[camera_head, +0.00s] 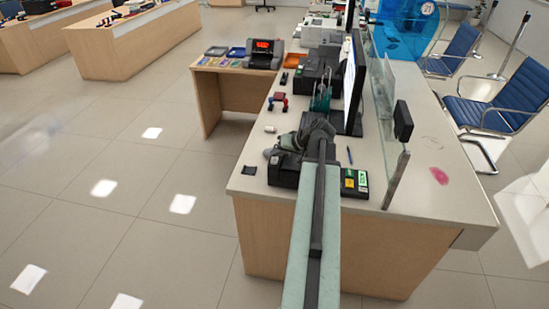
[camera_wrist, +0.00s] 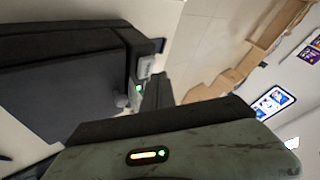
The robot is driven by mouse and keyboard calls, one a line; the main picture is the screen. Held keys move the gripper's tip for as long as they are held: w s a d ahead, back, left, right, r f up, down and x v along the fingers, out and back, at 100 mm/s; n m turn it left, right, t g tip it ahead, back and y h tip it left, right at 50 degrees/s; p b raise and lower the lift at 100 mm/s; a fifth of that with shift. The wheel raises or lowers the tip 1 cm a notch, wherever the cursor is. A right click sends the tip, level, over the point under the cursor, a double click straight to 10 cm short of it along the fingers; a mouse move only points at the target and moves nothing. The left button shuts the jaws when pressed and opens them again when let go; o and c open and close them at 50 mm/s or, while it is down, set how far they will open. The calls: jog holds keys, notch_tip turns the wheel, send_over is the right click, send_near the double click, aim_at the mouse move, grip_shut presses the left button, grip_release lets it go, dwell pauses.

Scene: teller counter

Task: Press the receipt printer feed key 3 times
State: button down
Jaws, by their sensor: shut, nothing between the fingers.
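A black box-shaped device, apparently the receipt printer (camera_head: 283,174), stands on the near end of the teller counter, partly covered by my arm. In the wrist view the printer (camera_wrist: 60,90) fills the left side, with a light grey panel and a small green light on its edge. I take this panel to hold the feed key (camera_wrist: 146,67), but cannot make out the key itself clearly. My gripper (camera_head: 273,154) is shut and empty over the printer's left end. In the wrist view the dark fingers (camera_wrist: 158,92) are close beside the panel; contact cannot be told.
A card terminal with green and yellow labels (camera_head: 354,183) is right of the printer. A monitor (camera_head: 354,85) and a glass screen (camera_head: 385,110) stand behind it. A red and blue item (camera_head: 278,101) lies farther along the counter (camera_head: 425,205). Floor at left is open.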

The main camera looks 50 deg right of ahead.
aim_at(277, 160)
jog(key=shift+r, duration=0.15)
notch_tip(277, 160, up, 5)
jog(key=p, duration=0.5)
jog(key=shift+r, duration=0.1)
dwell(0.7)
